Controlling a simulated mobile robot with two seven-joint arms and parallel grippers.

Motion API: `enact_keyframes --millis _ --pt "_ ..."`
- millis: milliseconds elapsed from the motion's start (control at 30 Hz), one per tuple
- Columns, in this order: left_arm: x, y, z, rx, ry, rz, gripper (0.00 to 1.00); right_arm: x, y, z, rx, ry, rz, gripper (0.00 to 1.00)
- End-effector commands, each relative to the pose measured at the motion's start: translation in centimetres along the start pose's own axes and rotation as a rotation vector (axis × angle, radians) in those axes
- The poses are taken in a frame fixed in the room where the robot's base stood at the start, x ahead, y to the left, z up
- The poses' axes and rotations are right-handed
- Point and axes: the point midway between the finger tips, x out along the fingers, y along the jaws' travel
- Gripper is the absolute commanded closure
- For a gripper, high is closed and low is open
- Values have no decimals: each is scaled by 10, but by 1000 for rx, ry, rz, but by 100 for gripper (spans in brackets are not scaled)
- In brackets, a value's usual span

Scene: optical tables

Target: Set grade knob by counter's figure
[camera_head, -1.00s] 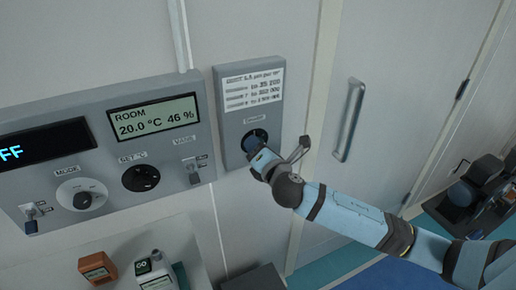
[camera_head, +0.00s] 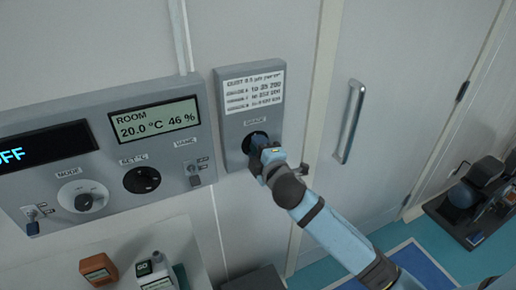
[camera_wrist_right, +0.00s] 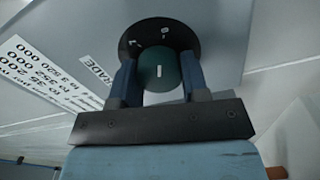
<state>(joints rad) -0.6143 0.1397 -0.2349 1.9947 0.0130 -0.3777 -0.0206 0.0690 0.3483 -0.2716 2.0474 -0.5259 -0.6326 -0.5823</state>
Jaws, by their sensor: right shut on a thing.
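The grade knob is a round dark teal knob (camera_wrist_right: 160,72) with a short white mark, on a black dial disc (camera_wrist_right: 157,38) in the right wrist view. Its panel (camera_head: 232,150) is a grey plate with a "GRADE" label, right of the room panel. My right gripper (camera_head: 264,150) is shut on the knob, one finger on each side; it also shows in the right wrist view (camera_wrist_right: 160,80). In the head view the gripper mostly hides the knob. A small white device (camera_head: 155,277) with a "GO" button, possibly the counter, sits low; its figure is unreadable. My left gripper is not in view.
A white card (camera_head: 254,88) above the knob lists dust limits per grade. The room panel (camera_head: 145,150) has mode and set knobs, switches and a display (camera_head: 155,117) reading 20.0 °C, 46 %. An orange device (camera_head: 98,268) stands below. A door handle (camera_head: 349,135) is at right.

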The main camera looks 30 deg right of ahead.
Motion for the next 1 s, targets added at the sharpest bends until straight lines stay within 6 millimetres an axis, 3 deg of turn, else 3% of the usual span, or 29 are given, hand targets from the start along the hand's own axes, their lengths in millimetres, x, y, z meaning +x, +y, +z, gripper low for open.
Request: enact_keyframes --millis 333,867,900,1000 --pt "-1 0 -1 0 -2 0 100 0 0 0 140 -1 -1 82" --pt "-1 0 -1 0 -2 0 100 0 0 0 165 0 -1 82" --pt "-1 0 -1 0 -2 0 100 0 0 0 165 0 -1 56" --pt "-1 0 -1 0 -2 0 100 0 0 0 165 0 -1 33"
